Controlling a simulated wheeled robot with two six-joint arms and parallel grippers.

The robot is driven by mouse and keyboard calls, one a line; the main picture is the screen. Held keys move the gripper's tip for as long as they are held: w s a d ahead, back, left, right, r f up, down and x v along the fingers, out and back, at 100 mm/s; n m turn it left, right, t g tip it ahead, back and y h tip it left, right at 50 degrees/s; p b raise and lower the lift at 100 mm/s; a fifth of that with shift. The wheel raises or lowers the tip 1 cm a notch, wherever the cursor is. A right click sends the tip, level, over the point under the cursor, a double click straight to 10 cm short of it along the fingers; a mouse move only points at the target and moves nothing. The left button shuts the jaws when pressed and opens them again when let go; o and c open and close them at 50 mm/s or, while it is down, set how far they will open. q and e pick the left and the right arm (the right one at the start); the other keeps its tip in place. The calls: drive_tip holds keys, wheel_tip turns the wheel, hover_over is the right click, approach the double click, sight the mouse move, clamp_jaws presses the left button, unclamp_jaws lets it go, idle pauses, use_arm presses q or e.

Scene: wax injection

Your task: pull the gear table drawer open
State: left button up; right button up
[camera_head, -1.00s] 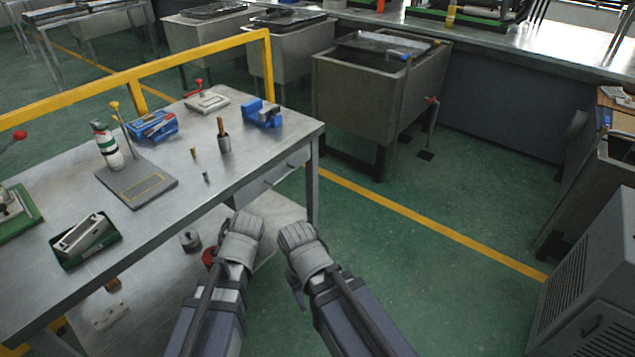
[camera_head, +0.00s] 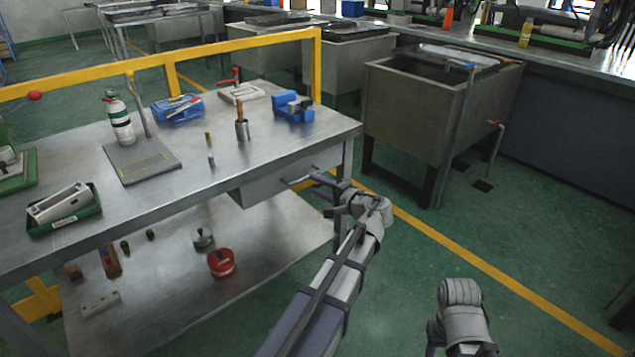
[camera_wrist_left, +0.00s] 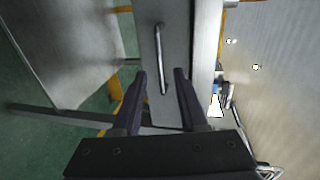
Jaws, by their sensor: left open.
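The gear table drawer (camera_head: 262,190) sits under the right end of the steel table (camera_head: 200,205). Its bar handle (camera_head: 297,181) is on the front face. My left gripper (camera_head: 314,182) is at the handle, fingers pointing at the drawer front. In the left wrist view the drawer front (camera_wrist_left: 178,30) faces me and the handle (camera_wrist_left: 161,58) runs lengthwise between the two dark fingers of my open left gripper (camera_wrist_left: 160,75). The handle's near end reaches between the fingertips; I see no finger closed on it. The drawer looks shut or nearly so. My right arm shows at the bottom right; its fingers are hidden.
On the tabletop are a pen cup (camera_head: 242,131), a blue vise (camera_head: 293,107) and a green-white bottle (camera_head: 120,122). A red tin (camera_head: 221,264) stands on the lower shelf. A metal tank (camera_head: 430,110) stands behind right. Green floor right of the table is clear.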

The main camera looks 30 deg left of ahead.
sight(302, 179)
use_arm(q)
drive_tip(key=b+x, duration=0.1)
drive_tip(key=x, duration=0.6)
drive_tip(key=shift+w+a+b, duration=0.1)
drive_tip(key=shift+a+b, duration=0.2)
drive_tip(key=shift+a, duration=0.05)
clamp_jaws()
idle(1.1)
